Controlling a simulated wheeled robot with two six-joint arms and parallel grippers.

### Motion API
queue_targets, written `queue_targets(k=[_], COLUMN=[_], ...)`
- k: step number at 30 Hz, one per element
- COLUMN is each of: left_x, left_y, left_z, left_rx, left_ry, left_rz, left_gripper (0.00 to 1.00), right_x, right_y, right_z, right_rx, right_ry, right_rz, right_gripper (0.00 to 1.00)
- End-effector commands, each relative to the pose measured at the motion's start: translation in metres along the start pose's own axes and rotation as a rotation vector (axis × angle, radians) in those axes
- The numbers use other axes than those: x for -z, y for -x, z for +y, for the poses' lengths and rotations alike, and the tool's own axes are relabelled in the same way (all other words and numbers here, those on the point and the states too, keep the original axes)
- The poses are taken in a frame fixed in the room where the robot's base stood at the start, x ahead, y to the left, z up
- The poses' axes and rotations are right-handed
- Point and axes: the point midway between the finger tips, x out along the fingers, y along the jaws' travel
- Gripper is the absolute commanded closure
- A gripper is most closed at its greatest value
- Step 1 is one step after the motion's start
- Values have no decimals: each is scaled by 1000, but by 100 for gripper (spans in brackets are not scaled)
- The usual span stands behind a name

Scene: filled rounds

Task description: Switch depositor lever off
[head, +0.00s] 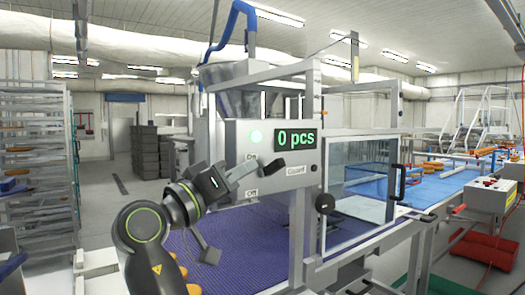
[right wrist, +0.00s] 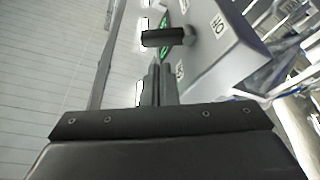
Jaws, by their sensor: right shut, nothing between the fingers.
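The depositor's control panel (head: 240,137) is a light grey box with a lit display reading 0 pcs, a pale green lamp and labels for On, Off and Guard. The lever's black handle (head: 276,163) stands out in front of the panel, below the display. In the right wrist view the lever (right wrist: 163,38) is a dark handle on a grey stub. My right gripper (head: 246,170) is shut and empty in front of the panel, with its fingertips (right wrist: 160,72) pointing at the lever. Whether they touch it I cannot tell. The gripper partly hides the panel's lower left. My left gripper is not in view.
A clear guard window (head: 358,185) with black handles is right of the panel. A purple belt (head: 225,235) runs below, and a blue conveyor (head: 425,187) carries baked rounds beyond. A tray rack (head: 35,150) stands left; grey crates (head: 145,150) stand behind.

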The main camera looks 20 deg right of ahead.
Motion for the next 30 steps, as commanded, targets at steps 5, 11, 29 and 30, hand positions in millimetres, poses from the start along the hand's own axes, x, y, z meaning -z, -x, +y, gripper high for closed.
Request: queue_targets(k=[5, 11, 29, 30], left_x=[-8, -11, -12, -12], left_y=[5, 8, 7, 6], left_z=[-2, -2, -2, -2], left_rx=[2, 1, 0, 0], left_ry=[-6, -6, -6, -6], left_rz=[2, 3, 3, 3], left_gripper=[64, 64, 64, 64], right_x=[2, 1, -3, -4], right_y=[-23, -46, -55, -57], right_z=[2, 1, 1, 2], right_rx=[-5, -2, -4, -6], right_ry=[1, 1, -9, -15], right_rz=[0, 1, 0, 0], right_gripper=[100, 100, 100, 100])
